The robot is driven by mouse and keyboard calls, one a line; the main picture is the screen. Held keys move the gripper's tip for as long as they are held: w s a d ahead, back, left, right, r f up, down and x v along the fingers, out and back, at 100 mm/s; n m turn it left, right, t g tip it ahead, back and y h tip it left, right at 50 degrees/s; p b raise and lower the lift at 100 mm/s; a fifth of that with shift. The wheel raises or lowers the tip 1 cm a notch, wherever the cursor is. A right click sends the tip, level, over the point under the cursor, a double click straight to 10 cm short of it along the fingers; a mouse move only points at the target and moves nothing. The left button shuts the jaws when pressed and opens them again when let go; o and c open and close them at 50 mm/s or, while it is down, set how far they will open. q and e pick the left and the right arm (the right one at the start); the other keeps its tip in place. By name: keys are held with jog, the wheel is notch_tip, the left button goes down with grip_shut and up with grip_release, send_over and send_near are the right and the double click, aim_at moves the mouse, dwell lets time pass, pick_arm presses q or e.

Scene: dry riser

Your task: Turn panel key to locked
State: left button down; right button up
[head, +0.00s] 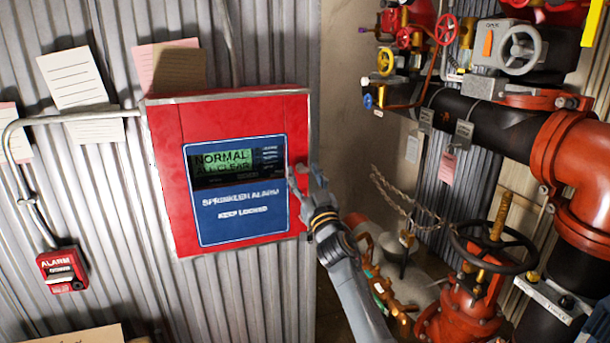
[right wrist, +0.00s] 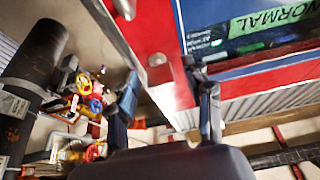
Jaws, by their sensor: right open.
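The red alarm panel (head: 225,108) hangs on the corrugated wall in the head view. Its blue face (head: 240,228) reads "SPRINKLER ALARM KEEP LOCKED", and its green display (head: 222,162) reads "NORMAL ALL CLEAR". My right gripper (head: 304,182) is at the panel's right edge. In the right wrist view the gripper (right wrist: 165,88) is open, its two fingers apart, with the red panel edge (right wrist: 155,35) beyond them. A small round silver part (right wrist: 157,60) shows on that red edge between the fingers; I cannot tell whether it is the key or its lock. My left gripper is not in view.
Red pipes (head: 570,150), a black handwheel (head: 493,248) and small coloured valves crowd the right side. A chain (head: 400,205) hangs near them. A red alarm box (head: 62,270) and paper notes (head: 75,78) are on the wall at left.

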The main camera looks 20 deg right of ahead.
grip_shut()
